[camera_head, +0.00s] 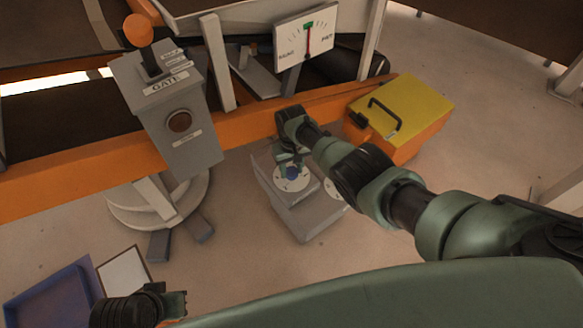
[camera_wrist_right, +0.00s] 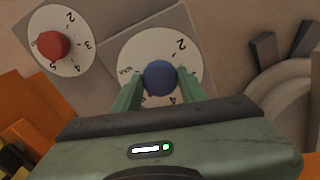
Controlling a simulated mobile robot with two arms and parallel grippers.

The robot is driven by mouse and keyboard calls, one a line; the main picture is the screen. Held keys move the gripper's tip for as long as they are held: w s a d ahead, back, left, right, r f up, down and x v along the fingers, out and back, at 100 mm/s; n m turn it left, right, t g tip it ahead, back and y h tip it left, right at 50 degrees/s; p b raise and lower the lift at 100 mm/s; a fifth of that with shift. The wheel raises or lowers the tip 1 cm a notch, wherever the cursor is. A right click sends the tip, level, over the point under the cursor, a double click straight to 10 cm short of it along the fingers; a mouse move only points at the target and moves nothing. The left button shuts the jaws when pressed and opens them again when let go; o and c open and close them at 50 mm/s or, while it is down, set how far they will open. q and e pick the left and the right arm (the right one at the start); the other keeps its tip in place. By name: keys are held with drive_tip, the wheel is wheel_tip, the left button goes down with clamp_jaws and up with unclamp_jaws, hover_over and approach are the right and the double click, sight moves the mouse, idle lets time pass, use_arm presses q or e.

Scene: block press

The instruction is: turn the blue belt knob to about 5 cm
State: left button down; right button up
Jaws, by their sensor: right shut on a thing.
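The blue belt knob (camera_wrist_right: 160,77) sits on a round white dial (camera_wrist_right: 194,50) with black numbers; a 2 and a 4 are readable in the right wrist view. My right gripper (camera_wrist_right: 159,82) is shut on the knob, one finger on each side. In the head view the blue knob (camera_head: 292,173) shows below my right gripper (camera_head: 290,160) on a grey box (camera_head: 306,219). Its pointer and exact setting cannot be read. My left gripper (camera_head: 172,303) is at the lower left, away from the knob; its fingers are not clear.
A red knob (camera_wrist_right: 53,45) on its own dial is beside the blue one. A grey GATE box (camera_head: 170,115) with an orange-topped lever stands left. A gauge (camera_head: 306,32) is behind. A yellow-lidded orange case (camera_head: 402,112) is right; a blue tray (camera_head: 52,300) is lower left.

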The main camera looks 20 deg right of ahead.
sight(291, 171)
use_arm(q)
drive_tip(key=shift+f, duration=0.3)
use_arm(e)
drive_tip(key=shift+m, duration=0.9)
use_arm(q)
drive_tip(key=shift+w, duration=0.1)
drive_tip(key=shift+f, duration=0.2)
use_arm(e)
drive_tip(key=o, duration=1.4)
drive_tip(key=shift+c, duration=0.2)
use_arm(q)
drive_tip(key=shift+d+r, duration=0.1)
drive_tip(key=shift+r, duration=0.1)
use_arm(e)
drive_tip(key=shift+r, duration=0.1)
wheel_tip(291, 171, up, 4)
drive_tip(key=p, duration=0.3)
drive_tip(key=shift+f, duration=0.25)
use_arm(q)
drive_tip(key=s+f+g+p, duration=0.1)
drive_tip(key=s+f+p, duration=0.2)
drive_tip(key=f, duration=1.5)
drive_tip(key=shift+s+a+f, duration=0.25)
drive_tip(key=shift+s+f, duration=0.1)
drive_tip(key=shift+s, duration=0.6)
use_arm(e)
wheel_tip(291, 171, up, 4)
drive_tip(key=shift+r, duration=0.1)
